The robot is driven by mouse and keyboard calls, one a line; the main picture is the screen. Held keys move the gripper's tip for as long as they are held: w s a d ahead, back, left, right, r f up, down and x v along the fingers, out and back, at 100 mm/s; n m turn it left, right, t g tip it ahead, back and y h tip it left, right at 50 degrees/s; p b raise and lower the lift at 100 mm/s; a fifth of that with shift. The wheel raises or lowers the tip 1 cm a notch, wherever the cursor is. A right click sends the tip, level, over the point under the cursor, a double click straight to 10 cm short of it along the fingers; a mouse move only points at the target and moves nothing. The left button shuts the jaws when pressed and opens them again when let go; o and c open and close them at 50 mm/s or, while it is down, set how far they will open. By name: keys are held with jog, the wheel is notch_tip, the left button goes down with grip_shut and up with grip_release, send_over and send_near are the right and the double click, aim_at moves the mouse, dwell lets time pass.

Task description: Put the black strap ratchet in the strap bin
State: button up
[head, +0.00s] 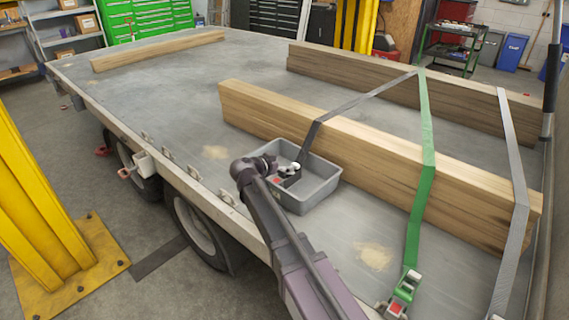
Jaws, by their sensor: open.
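The grey strap bin (318,194) stands on the trailer deck against the front timber beam. A dark strap (350,104) runs over the beams and drops into the bin. At its lower end a dark ratchet (292,181) with a small red part shows inside the bin. My arm reaches in from the lower right, and my gripper (286,170) is at the left part of the bin, right by the ratchet. My gripper is open. It is small here and partly covers the ratchet, so I cannot tell whether they touch.
A green strap (424,150) with a green ratchet (403,291) and a grey strap (514,200) cross the front beam (380,155) to the right. Another long beam (400,85) lies behind, and a shorter one (160,50) at the far left.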

jog(key=p+v, duration=0.3)
jog(key=v, duration=0.8)
jog(key=shift+p, duration=0.4)
jog(key=shift+r, duration=0.1)
dwell(0.8)
